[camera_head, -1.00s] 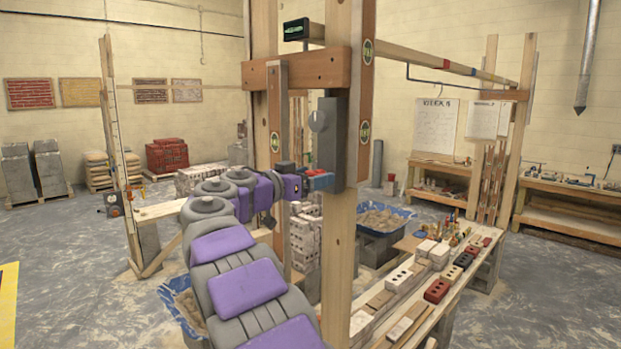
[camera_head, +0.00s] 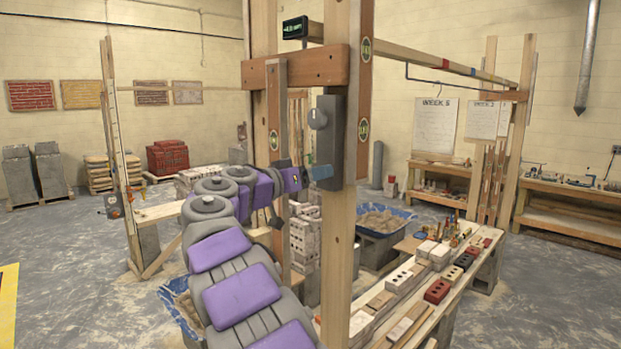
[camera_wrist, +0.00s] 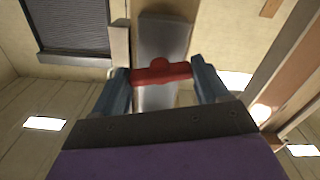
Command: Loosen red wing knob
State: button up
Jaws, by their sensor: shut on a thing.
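The red wing knob (camera_wrist: 160,73) sits across the grey metal bracket (camera_wrist: 163,38) in the wrist view. My gripper (camera_wrist: 159,69) has its two blue fingers at the knob's two ends and is shut on it. In the head view my gripper (camera_head: 319,172) reaches the lower part of the grey bracket (camera_head: 328,138) on the wooden post. The knob does not show there, hidden at the fingers.
A tall wooden post (camera_head: 341,240) stands right of my gripper, with a crosspiece (camera_head: 300,68) above. A plank bench (camera_head: 390,312) with bricks is at lower right. A blue mortar tub (camera_head: 378,238) stands behind the post. Open floor lies at left.

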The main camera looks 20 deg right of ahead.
jog(key=n+p, duration=1.1)
jog(key=n, duration=0.3)
jog(key=shift+r, duration=0.1)
jog(key=shift+n+p, duration=0.4)
jog(key=shift+p, duration=0.05)
jog(key=o, duration=1.1)
jog(key=shift+w+f, duration=0.2)
jog(key=shift+w, duration=0.1)
jog(key=shift+c, duration=0.2)
jog(key=shift+s+a+r, duration=0.1)
jog(key=shift+s, duration=0.15)
